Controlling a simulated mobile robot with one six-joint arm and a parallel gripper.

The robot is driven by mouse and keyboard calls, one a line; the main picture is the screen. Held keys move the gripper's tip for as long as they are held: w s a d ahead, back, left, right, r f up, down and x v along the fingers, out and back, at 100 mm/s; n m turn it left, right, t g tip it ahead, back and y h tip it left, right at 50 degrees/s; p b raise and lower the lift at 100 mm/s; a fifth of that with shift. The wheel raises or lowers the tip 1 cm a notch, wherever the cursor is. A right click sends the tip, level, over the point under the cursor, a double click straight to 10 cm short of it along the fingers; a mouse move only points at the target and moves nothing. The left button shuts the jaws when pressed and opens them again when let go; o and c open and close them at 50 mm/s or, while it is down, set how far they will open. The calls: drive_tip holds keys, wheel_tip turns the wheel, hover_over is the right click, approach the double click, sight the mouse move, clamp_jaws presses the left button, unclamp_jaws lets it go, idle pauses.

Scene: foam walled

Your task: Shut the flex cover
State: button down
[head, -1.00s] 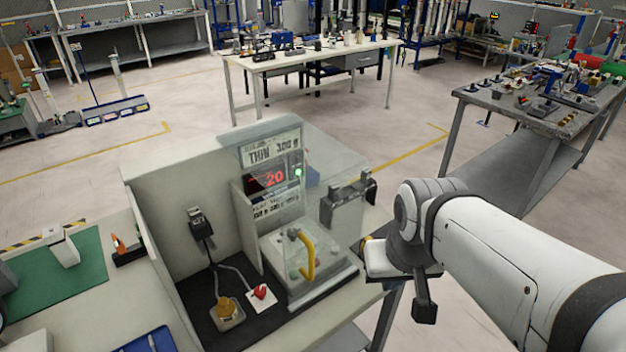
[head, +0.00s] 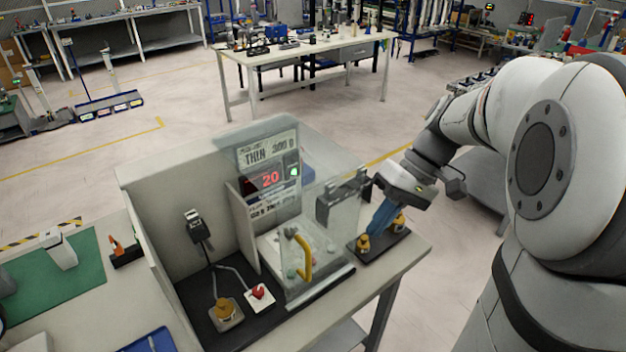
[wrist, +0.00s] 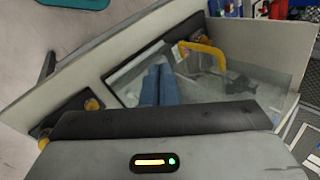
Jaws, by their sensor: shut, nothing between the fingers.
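The flex cover seems to be the clear panel (head: 322,215) with a yellow curved handle (head: 303,258), on the bench station. I cannot tell how far open it is. The handle also shows in the wrist view (wrist: 203,52), beyond the blue fingers. My gripper (head: 372,236) has its blue fingers together, empty, pointing down to the right of the clear panel. The fingertips are apart from the handle, near a black plate with brass knobs. In the wrist view the fingers (wrist: 158,70) overlap the clear panel, and contact cannot be told.
The black plate (head: 398,246) with brass knobs lies at the bench's right edge. A black bracket (head: 343,194) stands behind the panel. A display (head: 268,180) reads 20. A red button (head: 258,292) and a brass knob (head: 224,308) sit at the left front.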

drive_tip(key=a+f+y+p, duration=0.1)
drive_tip(key=a+f, duration=0.1)
drive_tip(key=a, duration=0.2)
drive_tip(key=s+a+f+n+y+p, duration=0.1)
drive_tip(key=a+f+p, duration=0.1)
drive_tip(key=a, duration=0.3)
drive_tip(key=shift+s+a+f+g, duration=0.3)
drive_tip(key=shift+f+g, duration=0.1)
drive_tip(key=shift+f, duration=0.2)
